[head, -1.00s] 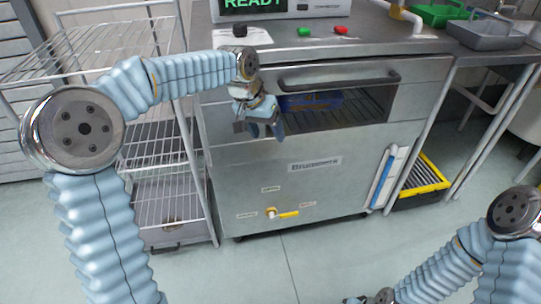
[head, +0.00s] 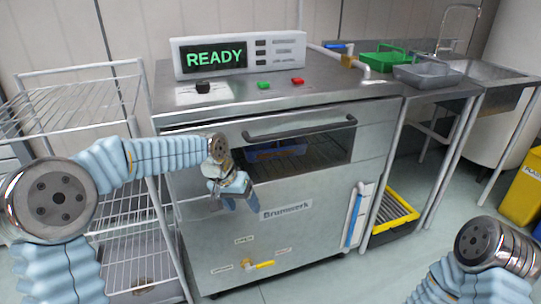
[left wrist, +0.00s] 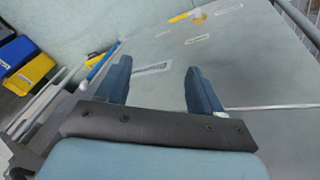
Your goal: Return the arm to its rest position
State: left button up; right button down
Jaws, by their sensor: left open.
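My left arm comes in from the left in the head view, bent at a large round joint. Its gripper (head: 237,200) hangs in front of the steel machine's (head: 330,228) front, just below the open slot. In the left wrist view the two blue fingers (left wrist: 155,88) stand wide apart with nothing between them, facing the machine's front panel (left wrist: 235,60). My right arm shows only in part at the lower right of the head view; its gripper is out of the frame.
A blue tray (head: 277,152) sits inside the machine's slot, below the handle (head: 300,130). A wire rack (head: 75,90) stands at left. A green basket (head: 385,60) and grey tray (head: 428,76) are on the right counter. A yellow crate (head: 394,215) is underneath. Open floor lies in front.

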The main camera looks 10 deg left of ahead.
pick_arm(q)
jog(key=s+d+f+h, duration=0.1)
jog(key=s+d+f, duration=0.15)
jog(key=f, duration=0.55)
jog(key=s+d+f+n+g, duration=0.1)
jog(key=s+d+f, duration=0.1)
jog(key=s+f, duration=0.35)
jog(key=s+d+f+h, duration=0.1)
jog(key=d+f, duration=0.1)
jog(key=f, duration=0.7)
jog(key=s+f+n, duration=0.1)
jog(key=s+f, duration=0.4)
jog(key=s, duration=0.3)
jog(key=s+f+n+g, duration=0.1)
jog(key=s+f, duration=0.5)
jog(key=s, duration=0.2)
jog(key=shift+s+d+y, duration=0.2)
jog(key=shift+d+y, duration=0.1)
jog(key=shift+y, duration=0.1)
